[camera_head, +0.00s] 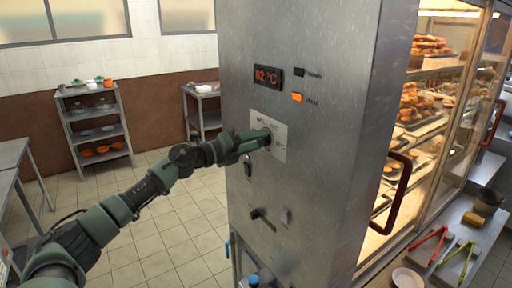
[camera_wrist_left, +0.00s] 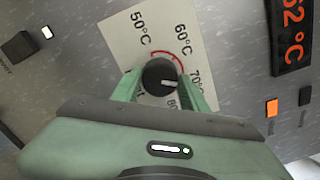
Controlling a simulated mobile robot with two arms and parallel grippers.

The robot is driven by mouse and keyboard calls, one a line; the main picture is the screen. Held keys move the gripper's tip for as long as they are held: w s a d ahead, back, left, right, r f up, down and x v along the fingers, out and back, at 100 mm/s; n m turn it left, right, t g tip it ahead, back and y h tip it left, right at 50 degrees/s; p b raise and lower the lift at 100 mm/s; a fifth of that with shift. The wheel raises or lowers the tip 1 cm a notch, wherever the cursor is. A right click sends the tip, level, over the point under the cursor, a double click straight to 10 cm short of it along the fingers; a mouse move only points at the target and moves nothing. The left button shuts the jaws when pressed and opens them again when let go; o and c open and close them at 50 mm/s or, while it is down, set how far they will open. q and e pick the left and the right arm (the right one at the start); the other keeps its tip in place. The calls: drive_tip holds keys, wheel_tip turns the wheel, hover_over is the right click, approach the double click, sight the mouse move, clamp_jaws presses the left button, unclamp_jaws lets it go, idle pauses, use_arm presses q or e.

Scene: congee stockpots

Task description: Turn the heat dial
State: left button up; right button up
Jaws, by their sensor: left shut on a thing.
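The heat dial (camera_wrist_left: 158,76) is a small black knob with a white mark, on a pale plate (camera_wrist_left: 128,35) with a red arc and temperatures from 50°C upward. Its white mark points to the right, roughly towards the 70 to 80 side. My left gripper (camera_head: 262,139) is shut on the dial, one green finger on each side of it. In the head view the fingers mostly hide the dial. The orange display (camera_head: 267,77) above the plate seems to read 62 °C; its first digit is unclear. My right gripper is not in view.
The steel cabinet front (camera_head: 300,35) also carries an orange-lit button (camera_head: 296,97), a dark button (camera_head: 299,72), a black switch (camera_head: 248,167) and a lever (camera_head: 262,217). A glass food case with a red handle (camera_head: 391,193) stands right. Shelves (camera_head: 93,124) stand back left; floor between is clear.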

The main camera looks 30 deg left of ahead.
use_arm(q)
drive_tip(key=m+b, duration=0.1)
drive_tip(key=m, duration=0.1)
drive_tip(key=m+b, duration=0.1)
drive_tip(key=m, duration=0.1)
drive_tip(key=m+b, duration=0.1)
drive_tip(key=shift+f+m+b, duration=0.3)
drive_tip(key=shift+m+b, duration=0.1)
drive_tip(key=m+b, duration=0.2)
drive_tip(key=m, duration=0.1)
drive_tip(key=shift+d, duration=0.1)
drive_tip(key=shift+r+m+b, duration=0.1)
drive_tip(key=shift+m+b, duration=1.05)
drive_tip(key=shift+m, duration=0.35)
drive_tip(key=o, duration=1.4)
drive_tip(key=shift+r, duration=0.1)
